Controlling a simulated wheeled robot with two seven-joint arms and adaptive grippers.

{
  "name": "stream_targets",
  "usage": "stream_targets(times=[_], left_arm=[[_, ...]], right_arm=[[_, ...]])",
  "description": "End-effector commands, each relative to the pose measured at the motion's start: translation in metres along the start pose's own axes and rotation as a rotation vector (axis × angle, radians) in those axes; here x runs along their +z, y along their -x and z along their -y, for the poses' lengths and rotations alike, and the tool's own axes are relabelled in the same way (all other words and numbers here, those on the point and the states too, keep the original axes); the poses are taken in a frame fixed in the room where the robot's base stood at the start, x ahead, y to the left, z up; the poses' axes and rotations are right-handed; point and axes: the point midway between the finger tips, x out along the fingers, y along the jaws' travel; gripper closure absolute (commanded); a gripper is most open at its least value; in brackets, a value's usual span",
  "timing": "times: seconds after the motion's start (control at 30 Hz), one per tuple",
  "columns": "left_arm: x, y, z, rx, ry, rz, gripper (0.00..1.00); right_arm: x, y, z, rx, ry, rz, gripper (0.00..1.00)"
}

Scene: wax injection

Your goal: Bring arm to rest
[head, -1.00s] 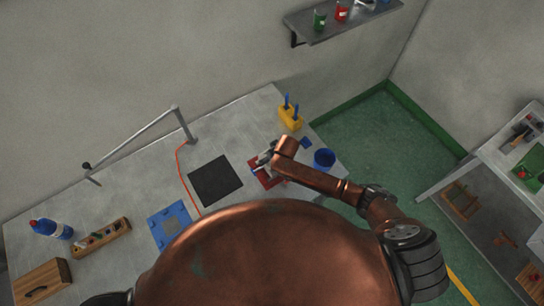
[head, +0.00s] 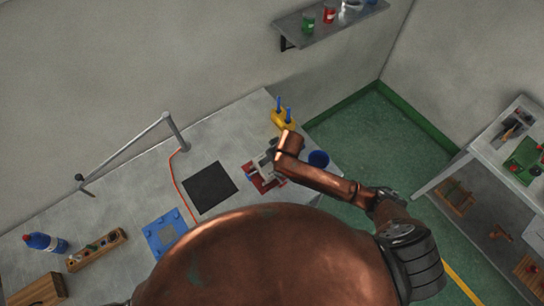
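My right arm comes in from the lower right. Its copper forearm reaches over the right part of the grey worktable (head: 80,214). My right gripper (head: 265,170) is at a red block-like piece (head: 259,183) on the table, to the right of the black mat (head: 210,187). The gripper is small and partly hidden by my wrist, so I cannot tell whether its fingers are open or touch the red piece. My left gripper is not in view. My large copper body covers the lower middle of the picture.
A blue cup (head: 318,159) stands close to my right forearm. A yellow holder with blue handles (head: 284,119) is at the back. A blue plate (head: 166,233), a wooden rack (head: 97,250), a blue bottle (head: 46,243) and a metal arm stand (head: 130,150) are to the left.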

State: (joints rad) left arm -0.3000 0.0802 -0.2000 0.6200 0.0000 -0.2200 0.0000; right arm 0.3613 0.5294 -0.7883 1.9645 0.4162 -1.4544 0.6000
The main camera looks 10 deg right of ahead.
Motion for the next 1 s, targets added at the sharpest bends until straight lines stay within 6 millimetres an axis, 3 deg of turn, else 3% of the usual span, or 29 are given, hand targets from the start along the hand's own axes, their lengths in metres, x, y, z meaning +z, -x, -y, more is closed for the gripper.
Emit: stream_targets(times=[0.67,0.87,1.0], left_arm=[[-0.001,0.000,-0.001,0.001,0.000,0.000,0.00],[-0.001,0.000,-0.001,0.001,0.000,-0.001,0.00],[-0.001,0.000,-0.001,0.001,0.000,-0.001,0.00]], right_arm=[[0.006,0.001,0.004,-0.012,-0.003,-0.003,0.35],[0.047,0.015,0.012,-0.060,-0.049,-0.030,0.35],[0.093,0.033,-0.004,-0.052,-0.115,-0.051,0.35]])
